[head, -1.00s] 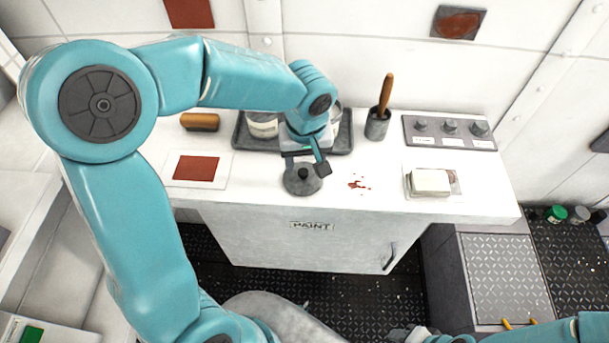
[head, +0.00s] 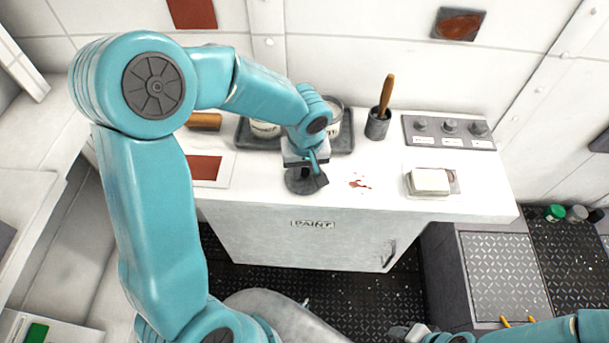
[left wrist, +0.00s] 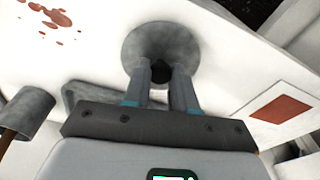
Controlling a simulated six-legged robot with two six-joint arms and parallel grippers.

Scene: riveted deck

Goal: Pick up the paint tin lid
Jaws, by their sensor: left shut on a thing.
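The paint tin lid (head: 296,184) is a dark grey disc with a knob, at the front of the white counter in the head view. It also shows in the left wrist view (left wrist: 143,45). My left gripper (head: 311,179) is over the lid, shut on its dark knob; both fingers flank the knob in the left wrist view (left wrist: 160,78). The lid appears to be at counter level; I cannot tell if it touches. My right gripper (head: 412,333) shows only partly at the bottom edge, away from the counter, its jaws unclear.
Behind the lid is a dark tray (head: 343,142) with tins. A pot (head: 376,126) with a wooden-handled brush stands right of it. Red spots (head: 360,184) and a white block (head: 430,181) lie to the right. A red-painted card (head: 204,168) lies left.

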